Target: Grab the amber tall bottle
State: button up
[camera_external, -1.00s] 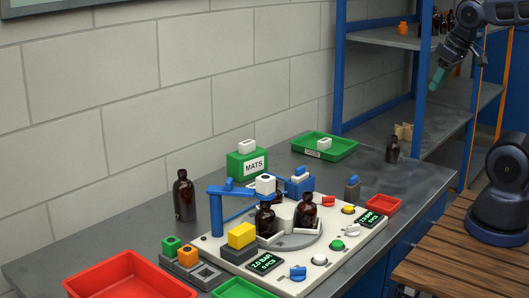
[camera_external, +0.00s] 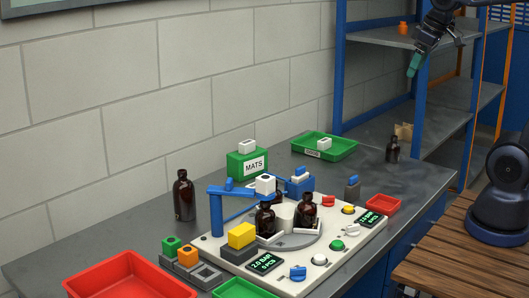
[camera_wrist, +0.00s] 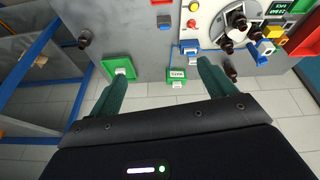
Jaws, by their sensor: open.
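A dark amber tall bottle (camera_external: 184,196) stands upright at the left on the grey bench, near the wall. It appears to be the small dark bottle (camera_wrist: 231,71) right of the green box in the wrist view. A smaller-looking amber bottle (camera_external: 392,150) stands at the bench's right end, also in the wrist view (camera_wrist: 84,39). More amber bottles (camera_external: 265,219) (camera_external: 307,211) stand on the round turntable. My gripper (camera_external: 413,72) is high at the upper right, before the shelves, well away from every bottle. In the wrist view its green fingers (camera_wrist: 163,72) are apart and empty.
A white machine panel (camera_external: 345,243) with a blue arm fills the bench's middle. A green MATS box (camera_external: 246,165), green tray (camera_external: 312,148) and red bin (camera_external: 125,279) surround it. Blue-framed shelves (camera_external: 341,70) stand at right. The bench around the left bottle is mostly clear.

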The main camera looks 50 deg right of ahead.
jog(key=w+a+r+n, duration=0.3)
jog(key=w+a, duration=0.1)
jog(key=w, duration=0.6)
jog(key=n+g, duration=0.4)
jog(key=n, duration=0.8)
send_over(182, 170)
jog(key=s, duration=0.1)
jog(key=f, duration=2.5)
jog(key=shift+d+f, duration=0.1)
jog(key=shift+d, duration=0.15)
jog(key=shift+a+f, duration=0.25)
jog(key=shift+f, duration=0.2)
notch_tip(182, 170, down, 5)
jog(key=shift+w+f, duration=0.1)
jog(key=shift+f, duration=0.1)
jog(key=shift+w+a+f, duration=0.1)
jog(key=shift+w+f, duration=0.1)
jog(key=shift+f, duration=1.1)
jog(key=shift+w+f, duration=0.15)
jog(key=shift+f, duration=1.15)
jog(key=shift+c, duration=0.2)
